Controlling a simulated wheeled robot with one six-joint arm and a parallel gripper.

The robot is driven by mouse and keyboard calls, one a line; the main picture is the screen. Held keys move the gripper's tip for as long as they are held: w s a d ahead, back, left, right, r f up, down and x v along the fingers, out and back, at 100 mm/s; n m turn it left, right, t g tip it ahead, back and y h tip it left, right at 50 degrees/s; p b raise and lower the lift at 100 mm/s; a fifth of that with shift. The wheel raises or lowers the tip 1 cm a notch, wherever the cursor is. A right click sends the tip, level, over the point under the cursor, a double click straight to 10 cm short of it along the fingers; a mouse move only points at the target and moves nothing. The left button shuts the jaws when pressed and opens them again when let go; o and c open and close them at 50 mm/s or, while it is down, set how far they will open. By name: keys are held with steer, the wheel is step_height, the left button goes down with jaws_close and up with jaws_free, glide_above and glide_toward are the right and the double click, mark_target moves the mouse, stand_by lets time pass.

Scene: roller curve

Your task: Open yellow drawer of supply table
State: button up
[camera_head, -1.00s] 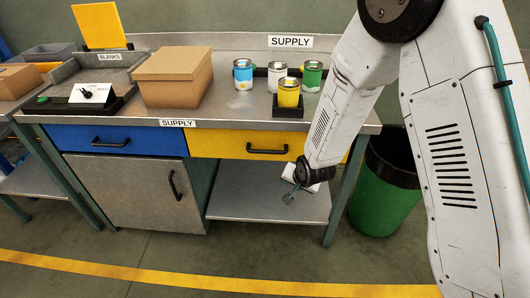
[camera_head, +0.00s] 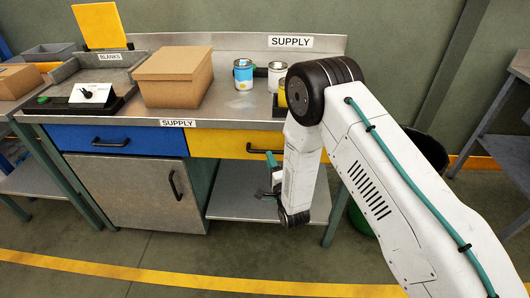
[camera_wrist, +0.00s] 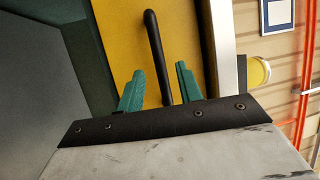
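The supply table's yellow drawer (camera_head: 213,143) is flush with the table front, looking shut. Its black bar handle (camera_head: 257,150) is partly hidden behind my arm in the head view. In the wrist view the yellow drawer front (camera_wrist: 188,45) fills the middle, with the black handle (camera_wrist: 154,48) running lengthwise. My gripper (camera_wrist: 160,86) has its two green fingers apart, one on each side of the handle's near end in the picture. I cannot tell whether the fingers reach around the bar or stop short of it. My gripper (camera_head: 272,165) also shows just below the handle in the head view.
A blue drawer (camera_head: 110,140) and a grey cabinet door (camera_head: 125,190) are to the left. A cardboard box (camera_head: 173,80) and paint cans stand on the tabletop (camera_head: 225,112). A lower shelf (camera_head: 235,205) lies under the yellow drawer. A bin is mostly hidden behind my arm.

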steer(key=shift+x, duration=2.55)
